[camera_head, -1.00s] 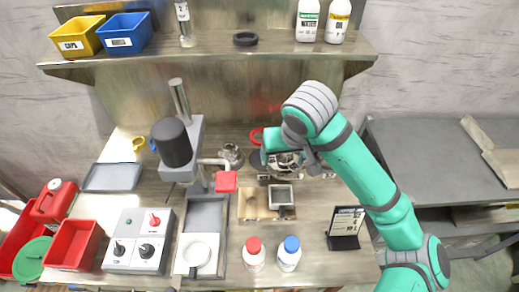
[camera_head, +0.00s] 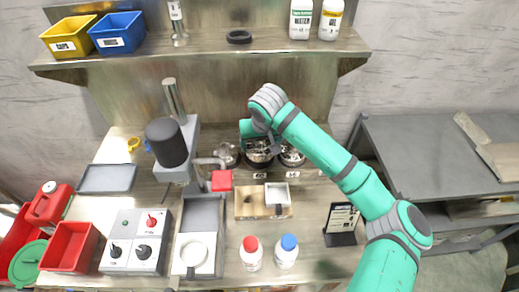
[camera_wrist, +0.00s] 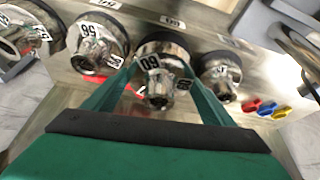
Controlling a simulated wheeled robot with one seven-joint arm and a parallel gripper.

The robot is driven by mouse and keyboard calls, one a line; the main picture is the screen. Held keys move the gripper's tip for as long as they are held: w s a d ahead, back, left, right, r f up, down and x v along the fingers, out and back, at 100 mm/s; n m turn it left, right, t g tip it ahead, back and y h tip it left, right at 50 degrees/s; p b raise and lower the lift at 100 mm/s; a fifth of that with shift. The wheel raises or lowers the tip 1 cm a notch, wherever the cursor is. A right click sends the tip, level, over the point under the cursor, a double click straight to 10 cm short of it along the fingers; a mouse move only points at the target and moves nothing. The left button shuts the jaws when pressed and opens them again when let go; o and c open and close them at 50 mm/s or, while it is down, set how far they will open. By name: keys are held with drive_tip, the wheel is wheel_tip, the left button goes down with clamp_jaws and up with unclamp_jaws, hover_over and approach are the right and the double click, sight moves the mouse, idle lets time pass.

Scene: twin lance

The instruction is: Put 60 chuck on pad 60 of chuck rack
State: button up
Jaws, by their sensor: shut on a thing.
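The 60 chuck (camera_wrist: 154,84) is a shiny metal piece with a white "60" label, held between the two green fingers of my gripper (camera_wrist: 155,94). In the head view my gripper (camera_head: 258,148) is over the middle place of the chuck rack, behind a small label reading 60 (camera_head: 260,175). In the wrist view a dark round pad (camera_wrist: 165,40) shows behind the chuck, near an upside-down label (camera_wrist: 173,21). The chuck hides part of this pad. I cannot tell whether the chuck touches it.
A chuck labelled 58 (camera_wrist: 100,42) stands close on one side, and another chuck (camera_wrist: 220,75) close on the other. In the head view they flank my gripper, at right (camera_head: 292,156) and left (camera_head: 228,154).

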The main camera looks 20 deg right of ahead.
sight(259, 149)
drive_tip(key=shift+w+f, duration=0.45)
drive_tip(key=shift+f, duration=1.5)
drive_tip(key=shift+f, duration=0.1)
drive_tip(key=o, duration=1.5)
drive_tip(key=v, duration=1.2)
drive_tip(key=shift+a, duration=0.15)
